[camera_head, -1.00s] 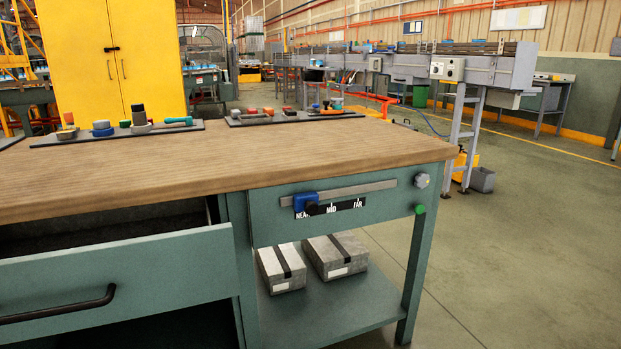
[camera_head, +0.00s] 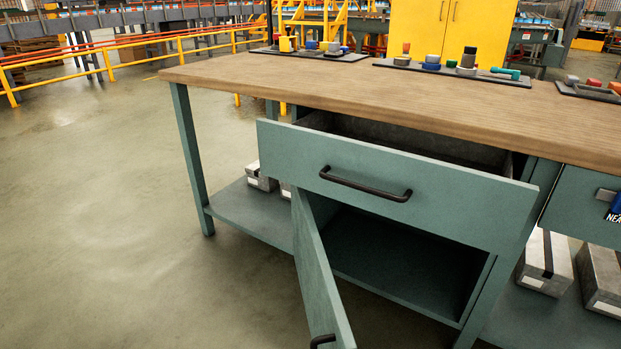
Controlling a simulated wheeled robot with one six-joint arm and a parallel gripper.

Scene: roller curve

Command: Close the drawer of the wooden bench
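The wooden bench (camera_head: 380,82) has a brown wooden top and a teal frame. Its teal drawer (camera_head: 440,199) is pulled out under the top, and the dark inside shows behind its front. A black bar handle (camera_head: 365,187) is on the drawer front. Below it, a teal cupboard door (camera_head: 318,275) with a black handle (camera_head: 322,340) stands swung open, and the cupboard inside is dark and looks empty. My gripper is not in view.
Trays with small parts (camera_head: 452,72) lie along the back of the bench top. Grey boxes (camera_head: 545,262) sit on the lower shelf at right. The open door juts out in front. The floor (camera_head: 110,220) at left is clear. A yellow cabinet (camera_head: 432,27) stands behind.

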